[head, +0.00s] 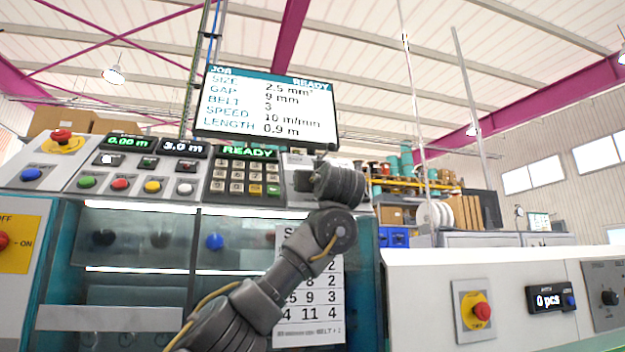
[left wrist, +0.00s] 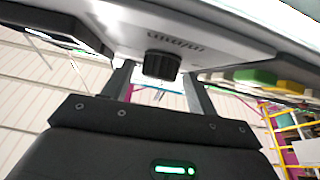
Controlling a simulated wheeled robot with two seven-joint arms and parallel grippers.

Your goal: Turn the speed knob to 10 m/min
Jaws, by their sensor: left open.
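The speed knob (left wrist: 162,65) is a dark ribbed knob on a light panel (left wrist: 205,42), seen in the left wrist view. Lettering beside it is upside down and too blurred to read. My left gripper (left wrist: 160,85) is open, with one finger on each side of the knob in this view and a gap showing on both sides. I cannot tell whether the fingertips reach around it. In the head view, my left gripper (head: 304,181) is in front of the knob's panel (head: 298,160) and hides the knob. The screen (head: 265,105) lists SPEED 10 m/min. My right gripper is not in view.
A keypad (head: 243,178) with a READY display is just left of my gripper. Coloured buttons (head: 120,184) and a red emergency stop (head: 61,136) are farther left. A second cabinet on the right carries a red stop (head: 481,311) and another dark knob (head: 609,298).

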